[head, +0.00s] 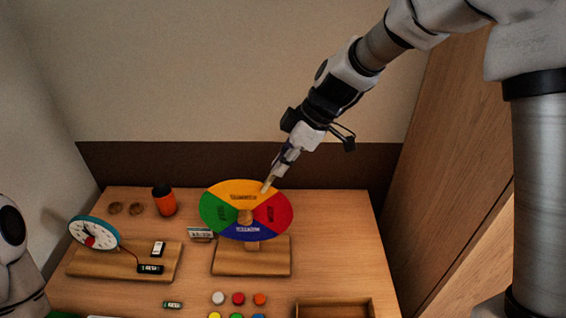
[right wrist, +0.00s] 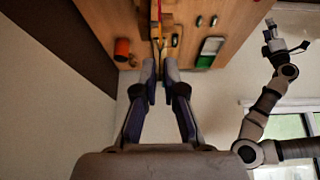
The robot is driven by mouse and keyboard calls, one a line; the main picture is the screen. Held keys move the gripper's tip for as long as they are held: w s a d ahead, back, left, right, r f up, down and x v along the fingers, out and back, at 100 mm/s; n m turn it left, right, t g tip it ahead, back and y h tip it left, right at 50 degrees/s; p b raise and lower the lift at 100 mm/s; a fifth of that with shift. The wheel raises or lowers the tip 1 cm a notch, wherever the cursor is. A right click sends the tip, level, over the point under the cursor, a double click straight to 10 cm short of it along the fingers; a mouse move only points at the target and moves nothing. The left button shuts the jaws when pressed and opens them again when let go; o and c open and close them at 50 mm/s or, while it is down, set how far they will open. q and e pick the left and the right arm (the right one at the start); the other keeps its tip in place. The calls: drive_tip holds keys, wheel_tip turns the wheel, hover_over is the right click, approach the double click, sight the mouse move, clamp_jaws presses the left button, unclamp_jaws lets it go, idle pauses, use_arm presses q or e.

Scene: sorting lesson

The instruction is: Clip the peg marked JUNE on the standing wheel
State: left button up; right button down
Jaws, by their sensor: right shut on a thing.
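The standing wheel (head: 222,198) has yellow, red, blue and green sectors and stands upright on a wooden base (head: 252,264). The words on its sectors are too small to read. My right gripper (head: 270,181) is shut on a light wooden peg (head: 266,187) at the wheel's top edge, over the yellow sector. I cannot tell whether the peg grips the rim or only overlaps it. In the right wrist view the gripper's fingertips (right wrist: 161,66) point toward the wheel, seen edge-on. The marking JUNE is not readable. My left gripper (right wrist: 271,35) shows small in the right wrist view; its jaws are unclear.
A clock (head: 92,233) stands on a wooden board (head: 92,264) at the left. An orange cup with a dark top (head: 165,202) is behind it. A small labelled card (head: 201,234) is beside the wheel. Coloured discs (head: 238,299) and a wooden tray (head: 333,301) lie in front.

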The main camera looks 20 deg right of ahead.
drive_tip(key=c, duration=1.2)
unclamp_jaws()
drive_tip(key=shift+r, duration=0.1)
drive_tip(key=v, duration=1.2)
